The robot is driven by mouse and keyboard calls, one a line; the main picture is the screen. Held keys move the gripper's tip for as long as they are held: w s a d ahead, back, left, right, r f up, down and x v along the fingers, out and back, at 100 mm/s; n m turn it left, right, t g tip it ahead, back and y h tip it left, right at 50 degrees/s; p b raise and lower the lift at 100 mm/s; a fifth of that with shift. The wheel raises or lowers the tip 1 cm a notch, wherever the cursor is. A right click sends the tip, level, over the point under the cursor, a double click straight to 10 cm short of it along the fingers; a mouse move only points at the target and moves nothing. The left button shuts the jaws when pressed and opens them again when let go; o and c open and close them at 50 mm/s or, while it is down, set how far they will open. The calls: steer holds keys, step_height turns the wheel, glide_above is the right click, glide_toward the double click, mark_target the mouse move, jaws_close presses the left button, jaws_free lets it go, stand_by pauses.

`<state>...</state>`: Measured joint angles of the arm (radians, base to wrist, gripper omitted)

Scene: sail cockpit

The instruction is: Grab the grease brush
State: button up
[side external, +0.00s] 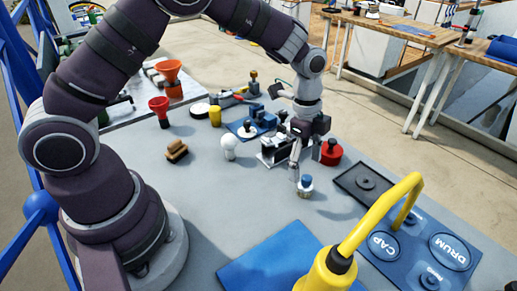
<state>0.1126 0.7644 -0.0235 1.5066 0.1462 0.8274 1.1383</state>
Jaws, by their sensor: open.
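My gripper (296,170) points down over the middle of the grey table and looks empty. Its fingertips are close to a small white jar with a blue top (305,187). I cannot tell whether they touch it. I cannot make out for sure which thing is the grease brush. A small brown, brush-like block (177,151) lies to the left, well away from my gripper. Part of the area behind my gripper is hidden by its own body.
A yellow can with a long bent spout (327,272) stands in front, near a blue mat (262,265). A blue labelled board (443,250) and dark tray (347,181) lie right. A red round pot (331,152) is right of my gripper; a white knob (229,147) is left.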

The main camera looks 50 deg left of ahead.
mark_target(307, 176)
steer(key=f, duration=0.5)
steer(key=shift+w+d, duration=0.2)
steer(key=shift+w, duration=0.15)
steer(key=c, duration=1.2)
